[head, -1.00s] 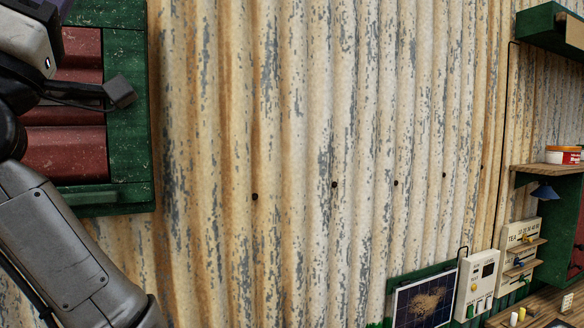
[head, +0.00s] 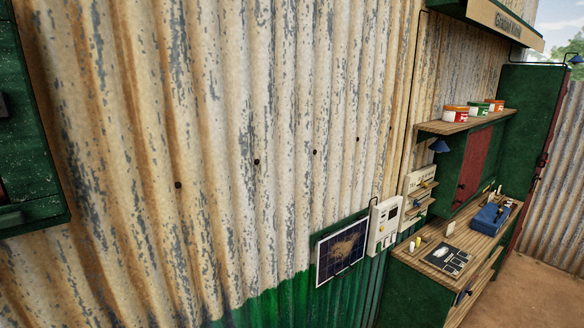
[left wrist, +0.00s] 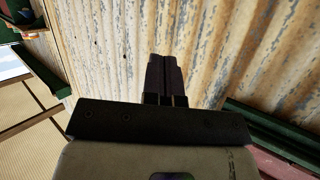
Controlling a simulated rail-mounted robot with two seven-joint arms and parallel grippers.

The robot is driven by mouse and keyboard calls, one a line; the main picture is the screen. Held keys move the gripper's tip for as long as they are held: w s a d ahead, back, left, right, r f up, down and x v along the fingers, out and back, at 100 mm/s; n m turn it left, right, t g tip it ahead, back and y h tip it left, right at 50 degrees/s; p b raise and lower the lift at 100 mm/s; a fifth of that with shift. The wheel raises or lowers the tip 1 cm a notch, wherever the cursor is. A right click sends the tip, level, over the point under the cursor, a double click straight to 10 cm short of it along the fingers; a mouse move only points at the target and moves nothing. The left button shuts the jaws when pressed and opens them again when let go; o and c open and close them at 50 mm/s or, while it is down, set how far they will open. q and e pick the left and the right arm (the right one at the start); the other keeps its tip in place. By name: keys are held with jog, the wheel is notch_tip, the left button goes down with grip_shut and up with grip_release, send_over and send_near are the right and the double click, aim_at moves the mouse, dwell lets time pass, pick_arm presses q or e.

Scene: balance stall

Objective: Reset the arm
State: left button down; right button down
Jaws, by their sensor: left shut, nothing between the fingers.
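My left gripper (left wrist: 165,75) shows in the left wrist view. Its two dark fingers are together with nothing between them, and the rusty corrugated wall (left wrist: 220,45) lies beyond them. I cannot tell how far the fingertips are from that wall. In the head view neither gripper is visible. My right gripper is in no view.
The corrugated wall (head: 210,110) fills most of the head view. A dark solar panel (head: 341,250) and a white control box (head: 383,226) are on it. To the right are a wooden counter (head: 485,242) with a blue box (head: 491,218), and a shelf (head: 465,125) with several tubs. Brown ground (head: 530,280) is open at lower right.

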pick_arm(q)
jog(key=s+d+f+m+g+p, duration=0.15)
jog(key=s+f+g+p, duration=0.3)
jog(key=s+f, duration=0.75)
jog(key=s+f+g+p, duration=0.3)
jog(key=s+f+g, duration=0.3)
jog(key=s+f, duration=0.4)
jog(key=s, duration=0.4)
jog(key=shift+f+p, duration=0.35)
jog(key=shift+d, duration=0.1)
